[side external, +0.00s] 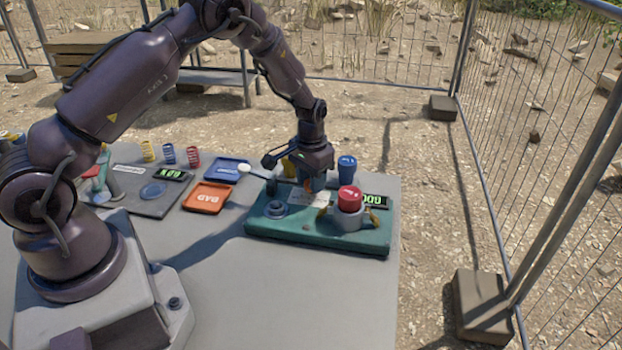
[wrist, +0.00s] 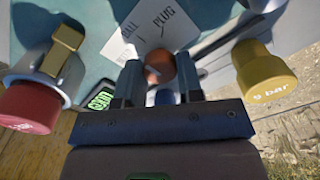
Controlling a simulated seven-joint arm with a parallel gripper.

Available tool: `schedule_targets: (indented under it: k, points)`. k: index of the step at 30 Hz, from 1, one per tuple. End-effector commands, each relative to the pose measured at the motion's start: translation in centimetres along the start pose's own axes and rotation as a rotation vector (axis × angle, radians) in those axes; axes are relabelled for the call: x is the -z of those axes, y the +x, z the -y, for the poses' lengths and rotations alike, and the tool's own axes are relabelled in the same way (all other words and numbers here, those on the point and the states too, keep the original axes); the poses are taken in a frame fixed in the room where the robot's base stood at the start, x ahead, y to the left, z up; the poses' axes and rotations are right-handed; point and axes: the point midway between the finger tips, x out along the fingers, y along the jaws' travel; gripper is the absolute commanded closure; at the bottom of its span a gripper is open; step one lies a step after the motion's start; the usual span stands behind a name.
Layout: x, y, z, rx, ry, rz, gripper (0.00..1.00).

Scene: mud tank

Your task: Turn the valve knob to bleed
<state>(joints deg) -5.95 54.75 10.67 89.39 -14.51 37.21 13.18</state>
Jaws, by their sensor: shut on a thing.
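The valve knob (wrist: 160,66) shows as a rounded orange part between my fingers in the wrist view. Only a small orange patch of it (side external: 308,186) shows in the side view. My gripper (wrist: 159,72) points down over the teal valve base (side external: 318,243) and is shut on the knob. A pale label card (wrist: 150,24) with printed words and dark lines lies beside the knob. The words are upside-neutral but tilted and hard to read for certain. The knob's pointer and exact setting are hidden or unclear.
Close around my gripper stand a red cap (side external: 350,198) on a grey fitting, a blue cap (side external: 346,166) and a yellow cap marked 9 bar (wrist: 265,72). A lit green display (side external: 375,201) sits on the base. Blue (side external: 228,163) and orange (side external: 208,208) trays lie left.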

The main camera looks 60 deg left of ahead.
Motion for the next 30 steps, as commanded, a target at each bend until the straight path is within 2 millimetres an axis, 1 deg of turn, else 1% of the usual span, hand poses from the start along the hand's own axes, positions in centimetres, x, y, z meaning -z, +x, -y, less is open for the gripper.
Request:
schedule_targets:
  k: [18,24,30]
  points:
    - [0.02,-0.11,-0.04,0.000,-0.565,0.000,0.90]
    - [0.01,-0.11,-0.03,0.000,-0.701,0.001,0.90]
    - [0.01,-0.11,-0.03,0.000,-0.789,0.001,0.90]
